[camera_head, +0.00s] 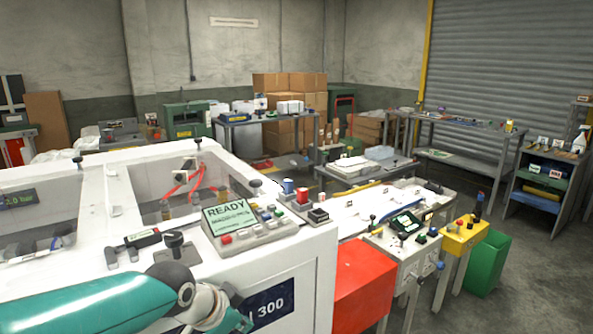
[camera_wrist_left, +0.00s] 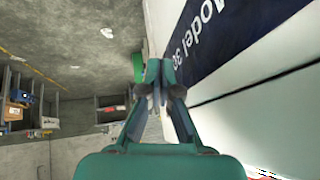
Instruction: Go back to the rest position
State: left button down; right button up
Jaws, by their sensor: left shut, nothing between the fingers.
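My left arm comes in at the lower left of the head view, teal with a grey and white wrist. My left gripper (camera_head: 234,322) is at the bottom edge, in front of the white machine (camera_head: 300,262), and is partly cut off. In the left wrist view the gripper (camera_wrist_left: 154,72) is shut with nothing between its fingers. The machine's white side and dark "Model 300" label (camera_wrist_left: 225,45) are close on the right there. I cannot tell the exact gap. My right gripper is not in view.
A control panel reading READY (camera_head: 228,212) sits on the machine's top. A red box (camera_head: 364,285), a yellow stand (camera_head: 464,236) and a green bin (camera_head: 488,264) stand to the right. Grey floor (camera_head: 535,285) is clear at the far right.

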pick_arm(q)
jog(key=s+f+n+g, duration=0.2)
jog(key=s+f+n, duration=0.15)
jog(key=f, duration=0.95)
jog(key=s+f+n+g, duration=0.1)
jog(key=s+f+n, duration=0.3)
jog(key=f, duration=0.9)
jog(key=s+a+f+n+g, duration=0.1)
jog(key=s+f+n, duration=0.1)
jog(key=s+f, duration=0.3)
jog(key=s+a+f+n+g, duration=0.1)
jog(key=s+f+n, duration=0.1)
jog(key=s+f, duration=0.4)
jog(key=s, duration=0.5)
jog(key=shift+f, duration=0.3)
jog(key=shift+n, duration=0.25)
